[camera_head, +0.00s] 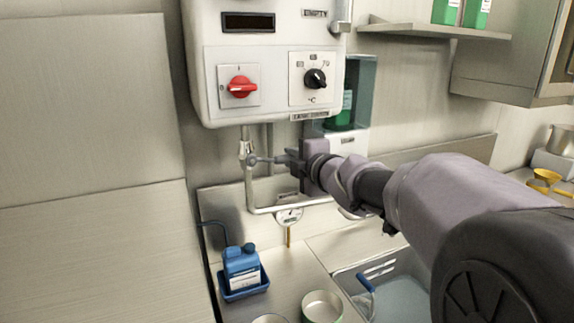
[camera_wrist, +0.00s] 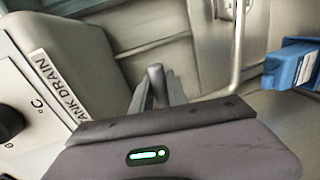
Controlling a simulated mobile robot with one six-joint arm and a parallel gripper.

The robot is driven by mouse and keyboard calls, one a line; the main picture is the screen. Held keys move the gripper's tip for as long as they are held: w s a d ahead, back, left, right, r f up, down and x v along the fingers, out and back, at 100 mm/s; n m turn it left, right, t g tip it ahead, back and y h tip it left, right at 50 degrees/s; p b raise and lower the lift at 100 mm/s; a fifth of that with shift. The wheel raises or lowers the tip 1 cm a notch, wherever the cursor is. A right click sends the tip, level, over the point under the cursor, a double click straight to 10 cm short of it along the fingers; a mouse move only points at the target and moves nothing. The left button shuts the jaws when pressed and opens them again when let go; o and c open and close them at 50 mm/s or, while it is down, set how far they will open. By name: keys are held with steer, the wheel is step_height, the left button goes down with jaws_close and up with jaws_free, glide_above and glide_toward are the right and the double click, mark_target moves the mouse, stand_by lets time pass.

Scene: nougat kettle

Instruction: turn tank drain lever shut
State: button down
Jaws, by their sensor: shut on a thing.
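The control unit (camera_head: 268,60) hangs on the wall, with a "TANK DRAIN" label along its lower edge; the label also shows in the wrist view (camera_wrist: 57,86). A thin pipe (camera_head: 250,190) runs down below it with a small valve (camera_head: 246,150). A grey drain lever (camera_head: 262,160) lies about level beside the pipe, its right part hidden at my fingers. My gripper (camera_head: 285,159) reaches in from the right, under the unit, and is shut on the lever.
A red switch (camera_head: 242,87) and a black dial (camera_head: 315,78) are on the unit's front above my gripper. A blue canister (camera_head: 241,264) stands in a blue tray (camera_head: 246,292) below. Metal pots (camera_head: 322,307) and a sink (camera_head: 402,298) are in front.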

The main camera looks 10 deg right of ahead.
steer(key=shift+r+n, duration=0.3)
steer(key=shift+r, duration=0.05)
stand_by(0.3)
steer(key=c, duration=1.3)
jaws_free()
steer(key=p+v, duration=0.4)
steer(key=v, duration=1.3)
steer(key=shift+s, duration=0.25)
steer(key=shift+a, duration=0.1)
